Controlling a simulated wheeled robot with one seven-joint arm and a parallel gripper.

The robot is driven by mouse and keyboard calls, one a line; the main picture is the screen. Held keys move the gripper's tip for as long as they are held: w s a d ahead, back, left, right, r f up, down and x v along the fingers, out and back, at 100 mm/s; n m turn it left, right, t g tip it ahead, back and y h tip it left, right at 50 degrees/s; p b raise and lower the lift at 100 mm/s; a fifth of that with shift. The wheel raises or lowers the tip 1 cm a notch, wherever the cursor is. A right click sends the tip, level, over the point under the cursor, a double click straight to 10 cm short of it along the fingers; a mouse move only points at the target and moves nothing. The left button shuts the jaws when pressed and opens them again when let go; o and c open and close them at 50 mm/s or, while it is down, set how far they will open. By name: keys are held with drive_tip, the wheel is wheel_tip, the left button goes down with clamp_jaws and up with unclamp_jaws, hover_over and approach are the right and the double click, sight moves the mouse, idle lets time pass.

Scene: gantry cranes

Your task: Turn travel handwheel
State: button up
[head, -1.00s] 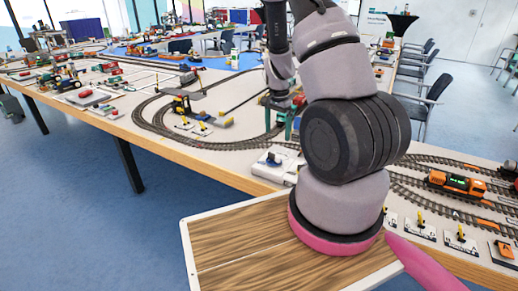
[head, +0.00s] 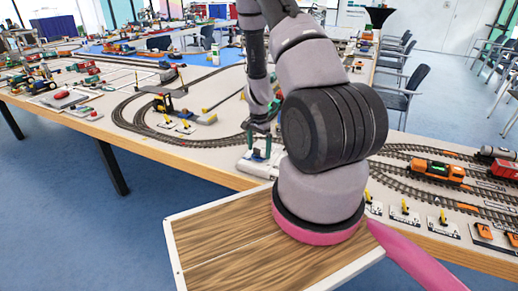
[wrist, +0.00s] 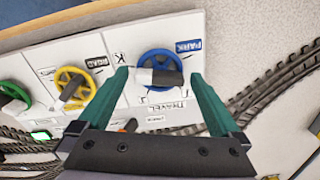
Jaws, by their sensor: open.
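The blue travel handwheel (wrist: 160,67) sits on a white panel in the wrist view, with a black and white bar across it and labels reading PARK and TRAVEL. My gripper (wrist: 160,75) is open, its two teal fingers on the left and right of the wheel with visible gaps. Nothing is held. I cannot tell the fingertips' height over the panel. In the head view my gripper (head: 262,147) is over the white control box (head: 255,166) at the table's front edge. The wheel is not visible there.
A yellow handwheel (wrist: 72,83) and a green handwheel (wrist: 12,97) stand left of the blue one. Rail track (wrist: 275,90) runs close on the right. In the head view an orange locomotive (head: 437,170) stands on track to the right, with several small levers in front.

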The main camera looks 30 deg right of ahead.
drive_tip(key=c, duration=1.2)
drive_tip(key=shift+c, duration=0.2)
drive_tip(key=shift+n, duration=0.4)
drive_tip(key=n, duration=0.6)
drive_tip(key=shift+d, duration=0.1)
drive_tip(key=n, duration=0.6)
drive_tip(key=shift+n, duration=0.4)
drive_tip(key=o, duration=1.2)
